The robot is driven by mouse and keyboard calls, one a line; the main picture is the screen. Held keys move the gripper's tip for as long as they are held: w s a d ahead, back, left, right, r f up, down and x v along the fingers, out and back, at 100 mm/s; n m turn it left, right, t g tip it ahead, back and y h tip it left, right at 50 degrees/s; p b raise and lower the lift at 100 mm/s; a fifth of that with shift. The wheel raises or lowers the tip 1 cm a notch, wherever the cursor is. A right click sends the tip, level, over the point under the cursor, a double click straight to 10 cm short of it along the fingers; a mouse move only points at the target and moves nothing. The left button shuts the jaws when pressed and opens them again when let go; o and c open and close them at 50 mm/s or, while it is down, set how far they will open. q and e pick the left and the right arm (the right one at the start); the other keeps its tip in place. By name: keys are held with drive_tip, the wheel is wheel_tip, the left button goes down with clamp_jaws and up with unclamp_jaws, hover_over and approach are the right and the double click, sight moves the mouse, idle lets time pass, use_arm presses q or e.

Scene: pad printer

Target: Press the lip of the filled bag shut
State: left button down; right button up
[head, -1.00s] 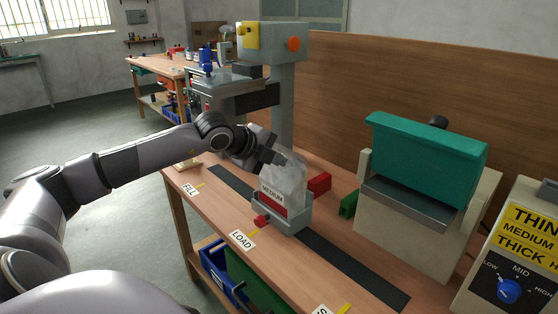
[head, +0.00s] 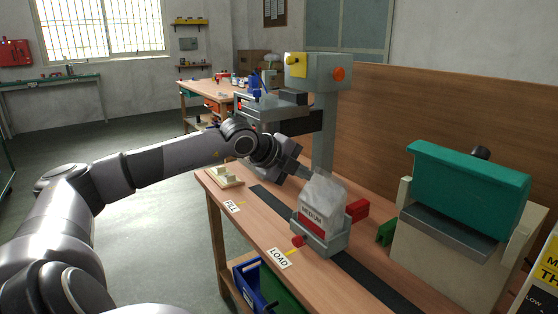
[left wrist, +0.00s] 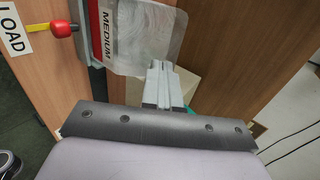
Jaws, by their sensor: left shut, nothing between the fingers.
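The filled bag (head: 324,193) is clear, with a red and white MEDIUM label. It stands upright in a grey holder (head: 325,240) at the LOAD mark. Its top looks crumpled, and I cannot tell whether the lip is closed. My left gripper (head: 308,174) is at the bag's upper left edge, its fingers shut with nothing between them. In the left wrist view, the shut fingertips (left wrist: 161,66) are at the edge of the clear bag (left wrist: 150,34); I cannot tell whether they touch it. My right gripper is not in view.
A red knob (head: 298,241) sits on the holder's front. A red block (head: 357,210) and a green block (head: 386,233) lie behind the holder. A teal-topped machine (head: 468,190) stands to the right. The pad printer (head: 325,110) rises behind my gripper. A dark strip (head: 365,279) runs along the bench.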

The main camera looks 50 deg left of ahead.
use_arm(q)
drive_tip(key=b+v, duration=0.4)
drive_tip(key=v, duration=0.3)
drive_tip(key=shift+s+r, duration=0.15)
drive_tip(key=shift+r, duration=0.35)
idle(0.6)
